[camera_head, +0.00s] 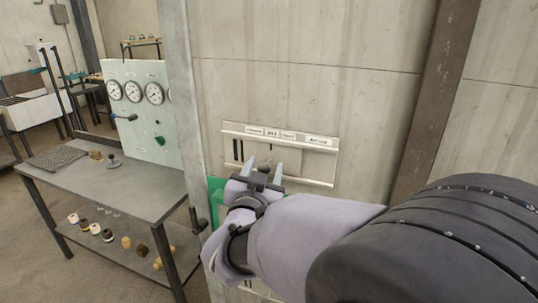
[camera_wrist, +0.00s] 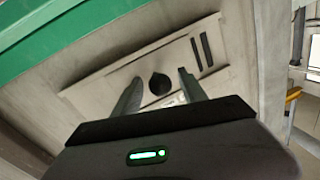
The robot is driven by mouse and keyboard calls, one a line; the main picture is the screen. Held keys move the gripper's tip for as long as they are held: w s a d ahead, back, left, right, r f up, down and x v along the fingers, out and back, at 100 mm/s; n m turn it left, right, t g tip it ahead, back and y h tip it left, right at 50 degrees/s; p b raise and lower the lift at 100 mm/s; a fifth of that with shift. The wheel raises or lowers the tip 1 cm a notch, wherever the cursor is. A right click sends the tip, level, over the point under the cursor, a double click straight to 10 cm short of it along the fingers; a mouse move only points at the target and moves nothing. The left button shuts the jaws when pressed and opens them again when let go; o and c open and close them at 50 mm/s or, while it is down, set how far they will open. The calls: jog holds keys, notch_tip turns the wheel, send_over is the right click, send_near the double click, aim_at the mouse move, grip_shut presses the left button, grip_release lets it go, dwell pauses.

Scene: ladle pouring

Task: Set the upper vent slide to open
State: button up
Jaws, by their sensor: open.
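The upper vent slide (camera_head: 305,161) is a pale grey plate in a rail frame on the concrete wall, with small labels (camera_head: 285,135) along its top. Dark slots (camera_head: 238,150) show at its left end. In the wrist view the vent panel (camera_wrist: 100,91) appears tilted, with two dark slots (camera_wrist: 201,52) and a dark round knob or hole (camera_wrist: 159,83); I cannot tell which. My gripper (camera_head: 262,172) is in front of the vent's left half, fingers apart. In the wrist view my gripper's fingertips (camera_wrist: 158,82) lie either side of the dark round feature; contact cannot be told.
A green panel (camera_head: 216,190) is below left of the vent, partly behind my arm. A metal post (camera_head: 180,90) stands left of it. Further left are a grey table (camera_head: 120,187) with small items and a gauge board (camera_head: 140,125). A brown beam (camera_head: 435,90) rises at right.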

grip_shut()
dwell(1.4)
